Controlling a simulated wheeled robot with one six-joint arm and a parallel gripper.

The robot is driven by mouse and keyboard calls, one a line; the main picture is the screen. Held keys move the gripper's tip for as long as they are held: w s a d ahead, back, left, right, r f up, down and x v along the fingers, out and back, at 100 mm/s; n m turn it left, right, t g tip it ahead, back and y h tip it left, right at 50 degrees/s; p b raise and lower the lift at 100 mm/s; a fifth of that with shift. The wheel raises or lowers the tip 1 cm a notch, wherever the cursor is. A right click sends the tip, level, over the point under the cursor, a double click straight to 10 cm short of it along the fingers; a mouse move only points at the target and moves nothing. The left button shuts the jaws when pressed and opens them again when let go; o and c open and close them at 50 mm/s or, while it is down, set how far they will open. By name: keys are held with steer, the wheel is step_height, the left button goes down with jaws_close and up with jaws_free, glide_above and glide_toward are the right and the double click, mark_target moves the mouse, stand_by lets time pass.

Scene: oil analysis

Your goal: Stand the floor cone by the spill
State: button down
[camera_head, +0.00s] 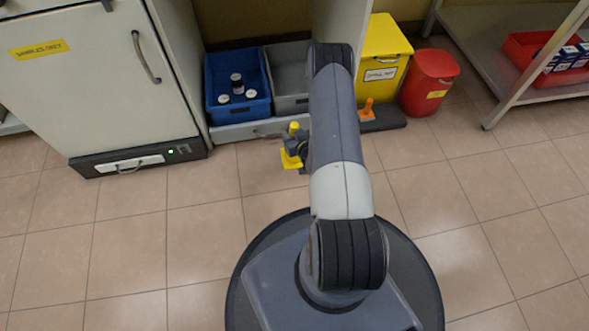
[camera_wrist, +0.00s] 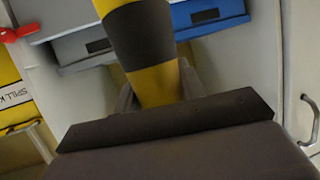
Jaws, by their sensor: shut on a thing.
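The floor cone (camera_wrist: 158,72), yellow with a wide black band, fills the upper middle of the wrist view. My gripper (camera_wrist: 156,92) is shut on it, with a grey finger on each side. In the head view the gripper (camera_head: 300,146) is mostly hidden behind my arm. Yellow parts of the cone (camera_head: 291,160) show at its left, above the tiled floor. I cannot tell the cone's exact tilt. No spill can be made out in either view.
A blue bin (camera_head: 238,107) with jars and a grey bin (camera_head: 288,92) sit on a low shelf. A yellow spill kit box (camera_head: 383,62), a red bin (camera_head: 429,84) and a small orange object (camera_head: 367,109) stand to the right. The white cabinet (camera_head: 92,85) is left. Tiles at lower left are clear.

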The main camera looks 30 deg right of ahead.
step_height(320, 180, down, 10)
steer(key=b, duration=0.4)
steer(key=shift+b, duration=0.3)
steer(key=shift+f, duration=0.15)
steer(key=c, duration=0.9)
jaws_free()
